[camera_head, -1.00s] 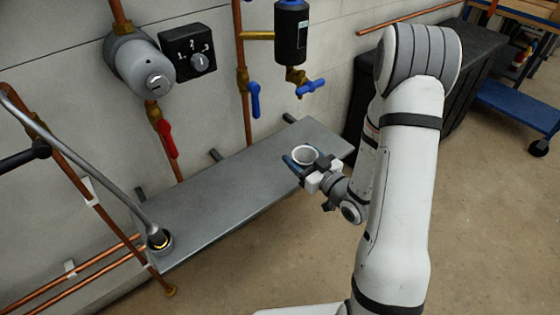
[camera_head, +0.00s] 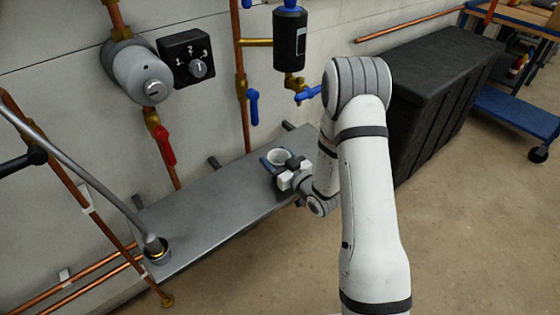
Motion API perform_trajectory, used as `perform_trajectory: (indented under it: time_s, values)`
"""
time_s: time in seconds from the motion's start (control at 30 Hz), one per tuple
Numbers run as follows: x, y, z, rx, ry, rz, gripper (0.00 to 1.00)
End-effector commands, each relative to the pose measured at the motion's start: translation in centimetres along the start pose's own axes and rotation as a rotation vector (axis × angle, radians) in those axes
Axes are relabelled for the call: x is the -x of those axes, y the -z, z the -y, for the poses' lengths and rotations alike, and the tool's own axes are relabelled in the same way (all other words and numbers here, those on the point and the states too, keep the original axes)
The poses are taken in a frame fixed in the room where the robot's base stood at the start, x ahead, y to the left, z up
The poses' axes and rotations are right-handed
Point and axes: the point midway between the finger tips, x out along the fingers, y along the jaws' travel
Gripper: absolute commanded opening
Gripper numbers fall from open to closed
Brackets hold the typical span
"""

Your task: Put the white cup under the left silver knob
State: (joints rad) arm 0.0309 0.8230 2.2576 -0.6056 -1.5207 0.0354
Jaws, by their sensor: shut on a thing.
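The white cup (camera_head: 279,156) is upright between the fingers of my gripper (camera_head: 277,161), which is shut on it. The cup is over the right part of the grey metal shelf (camera_head: 205,210). I cannot tell whether its base touches the shelf. A large silver round knob (camera_head: 148,85) sticks out from the wall at upper left, above the shelf's left half. The cup is to the right of both and lower.
A red valve handle (camera_head: 166,146) hangs below the large silver knob. Blue valve handles (camera_head: 253,107) hang further right. The shelf's middle is clear. A black chest (camera_head: 430,100) stands at right.

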Motion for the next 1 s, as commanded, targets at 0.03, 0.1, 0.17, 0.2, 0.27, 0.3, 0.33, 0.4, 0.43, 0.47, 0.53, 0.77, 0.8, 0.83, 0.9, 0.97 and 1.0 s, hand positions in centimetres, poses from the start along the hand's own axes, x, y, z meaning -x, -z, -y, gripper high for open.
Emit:
perform_trajectory:
  time_s: [0.03, 0.1, 0.17, 0.2, 0.27, 0.3, 0.33, 0.4, 0.43, 0.47, 0.53, 0.77, 0.8, 0.83, 0.9, 0.97, 1.0]
  values:
    - [-0.18, -0.86, 0.06, 0.0, 0.001, 0.001, 0.39]
    - [-0.41, -1.05, 0.08, 0.0, 0.001, 0.0, 0.39]
    - [-0.42, -0.94, 0.06, 0.001, 0.001, -0.001, 0.39]
    - [-0.4, -0.9, 0.06, 0.001, 0.001, -0.001, 0.39]
    - [-0.4, -0.9, 0.06, 0.001, 0.001, -0.001, 0.39]
    - [-0.39, -0.92, 0.06, 0.001, 0.001, -0.001, 0.39]
    - [-0.39, -0.98, 0.06, 0.001, 0.001, -0.001, 0.39]
    - [-0.39, -1.22, 0.07, 0.001, 0.001, -0.001, 0.39]
    - [-0.39, -1.3, 0.07, 0.001, 0.001, -0.001, 0.39]
    - [-0.39, -1.26, 0.07, 0.001, 0.001, -0.001, 0.61]
    - [-0.39, -1.15, 0.08, 0.001, 0.001, 0.0, 0.67]
    - [-0.39, -1.15, 0.09, 0.001, 0.001, 0.0, 0.83]
    - [-0.4, -1.15, 0.09, 0.001, 0.001, 0.0, 0.83]
    - [-0.4, -1.15, 0.1, 0.001, 0.001, 0.0, 0.83]
    - [-0.4, -1.15, 0.1, 0.001, 0.001, 0.0, 0.83]
    - [-0.4, -1.1, 0.1, 0.001, 0.001, 0.0, 0.83]
    - [-0.4, -0.99, 0.1, 0.001, 0.001, 0.0, 0.83]
